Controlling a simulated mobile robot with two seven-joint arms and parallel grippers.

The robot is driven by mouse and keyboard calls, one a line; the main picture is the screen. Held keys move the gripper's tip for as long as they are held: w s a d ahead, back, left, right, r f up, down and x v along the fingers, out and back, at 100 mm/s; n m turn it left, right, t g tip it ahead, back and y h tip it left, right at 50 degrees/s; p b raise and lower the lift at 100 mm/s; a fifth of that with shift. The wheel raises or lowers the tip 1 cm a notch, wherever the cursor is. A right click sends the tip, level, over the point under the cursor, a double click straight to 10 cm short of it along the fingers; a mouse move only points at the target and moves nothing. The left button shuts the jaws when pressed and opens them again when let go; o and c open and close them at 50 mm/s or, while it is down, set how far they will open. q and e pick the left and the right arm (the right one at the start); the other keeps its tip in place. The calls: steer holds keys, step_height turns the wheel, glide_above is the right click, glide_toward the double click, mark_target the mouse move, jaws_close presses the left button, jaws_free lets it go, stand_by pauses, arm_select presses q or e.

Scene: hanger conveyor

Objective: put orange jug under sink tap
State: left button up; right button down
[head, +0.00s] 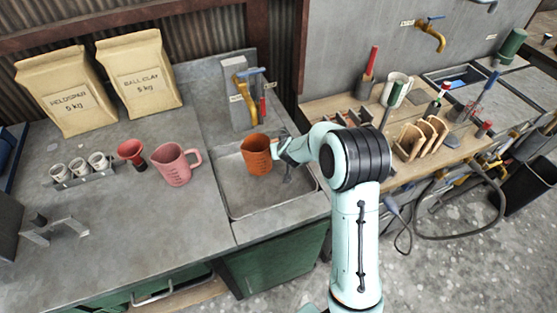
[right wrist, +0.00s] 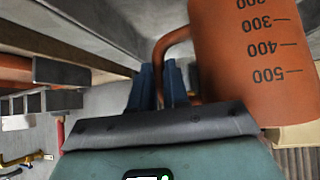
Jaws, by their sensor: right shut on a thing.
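The orange jug (head: 257,155) is held upright over the metal sink basin (head: 237,200), in front of the yellow sink tap (head: 240,84) on its grey block. A gap shows between jug and tap. My right gripper (head: 281,150) comes from the right and is shut on the jug's handle. In the right wrist view its blue fingers (right wrist: 163,85) close around the handle, and the jug's measuring marks (right wrist: 258,60) face the camera. Whether the jug touches the basin cannot be told. My left gripper is not in view.
A pink jug (head: 175,165), a red funnel (head: 131,153) and small white cups (head: 78,168) stand on the counter to the left. Two clay bags (head: 138,78) lean at the back. A tool bench (head: 405,165) is at the right. The counter front is clear.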

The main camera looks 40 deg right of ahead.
step_height(320, 180, down, 4)
steer(key=shift+w+f+b, duration=0.15)
steer(key=shift+b, duration=0.65)
steer(key=shift+f, duration=0.25)
steer(key=shift+r, duration=0.25)
steer(key=c, duration=1.5)
jaws_free()
steer(key=shift+w+f, duration=0.1)
steer(key=shift+f, duration=0.1)
steer(key=o, duration=0.4)
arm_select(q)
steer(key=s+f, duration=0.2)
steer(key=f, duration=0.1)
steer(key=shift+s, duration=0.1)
arm_select(e)
steer(key=shift+r, duration=0.1)
